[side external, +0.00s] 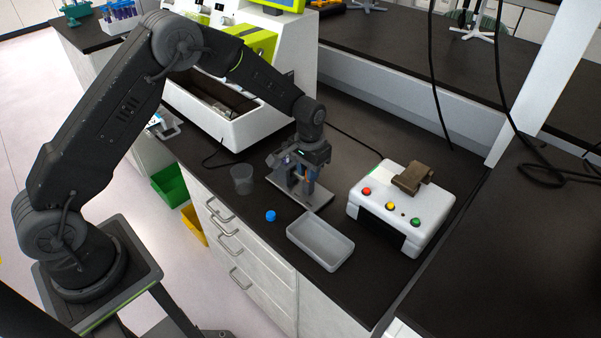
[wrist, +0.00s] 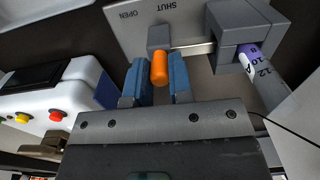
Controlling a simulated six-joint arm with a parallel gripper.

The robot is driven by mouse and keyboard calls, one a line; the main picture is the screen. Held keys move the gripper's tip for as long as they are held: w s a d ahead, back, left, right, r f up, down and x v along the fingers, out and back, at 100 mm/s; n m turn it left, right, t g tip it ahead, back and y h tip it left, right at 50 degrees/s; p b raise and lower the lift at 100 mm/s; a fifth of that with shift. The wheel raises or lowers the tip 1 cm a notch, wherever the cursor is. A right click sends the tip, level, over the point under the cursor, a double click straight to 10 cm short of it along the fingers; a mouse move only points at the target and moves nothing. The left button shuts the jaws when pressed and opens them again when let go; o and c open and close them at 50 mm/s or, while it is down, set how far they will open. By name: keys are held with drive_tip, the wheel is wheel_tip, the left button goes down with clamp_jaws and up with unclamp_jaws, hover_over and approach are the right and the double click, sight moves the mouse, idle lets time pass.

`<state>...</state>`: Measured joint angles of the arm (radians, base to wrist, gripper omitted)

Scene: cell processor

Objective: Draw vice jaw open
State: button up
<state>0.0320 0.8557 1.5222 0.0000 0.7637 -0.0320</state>
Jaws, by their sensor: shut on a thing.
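The vice is a grey base plate (wrist: 140,26) marked SHUT and OPEN, with a small grey sliding jaw block (wrist: 159,38) on a rail and a larger grey block (wrist: 240,25) to the right in the wrist view. An orange handle (wrist: 159,72) stands on the sliding block. My gripper (wrist: 160,80) has its blue fingers shut on the orange handle, one finger on each side. A tube with printed numbers (wrist: 262,75) sits at the larger block. In the side view my gripper (side external: 303,183) points down over the vice plate (side external: 322,198) and hides most of the vice.
A white button box (side external: 400,212) stands to the right of the vice. A pale tray (side external: 320,241) and a blue cap (side external: 270,216) lie in front of it. A clear cup (side external: 242,179) stands to the left, near the bench edge. A large white machine (side external: 243,125) is behind.

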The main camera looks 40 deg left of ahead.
clamp_jaws()
drive_tip(key=shift+d, duration=0.9)
drive_tip(key=o, duration=0.7)
unclamp_jaws()
drive_tip(key=shift+a, duration=0.1)
drive_tip(key=shift+r, duration=3)
